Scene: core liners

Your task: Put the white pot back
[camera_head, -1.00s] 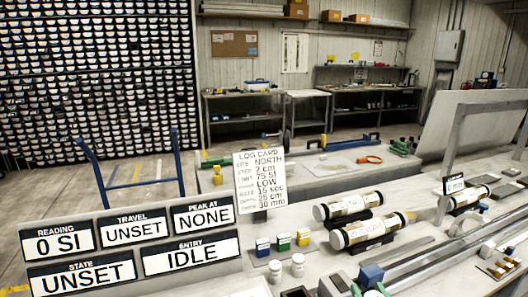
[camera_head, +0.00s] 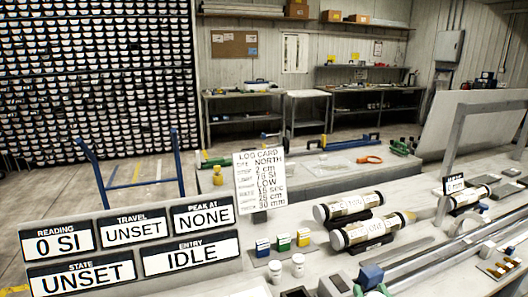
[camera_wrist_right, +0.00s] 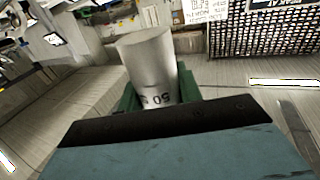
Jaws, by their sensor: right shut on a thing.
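A white pot (camera_wrist_right: 148,68) with dark print, part of which reads "50", fills the middle of the right wrist view. My right gripper (camera_wrist_right: 157,92) is shut on it, with a green finger on each side and the pot sticking out beyond them. Its lower part is hidden behind the gripper body. In the head view, two white pots stand side by side on the bench, a left one (camera_head: 275,271) and a right one (camera_head: 298,265). I cannot tell how the held pot relates to these two. My left gripper is not in view.
Blue, green and yellow blocks (camera_head: 283,244) stand behind the pots. Two core cylinders (camera_head: 348,206) lie in dark cradles to the right. A long rail (camera_head: 450,255), a log card (camera_head: 259,180) and a readout board (camera_head: 130,243) flank the bench space.

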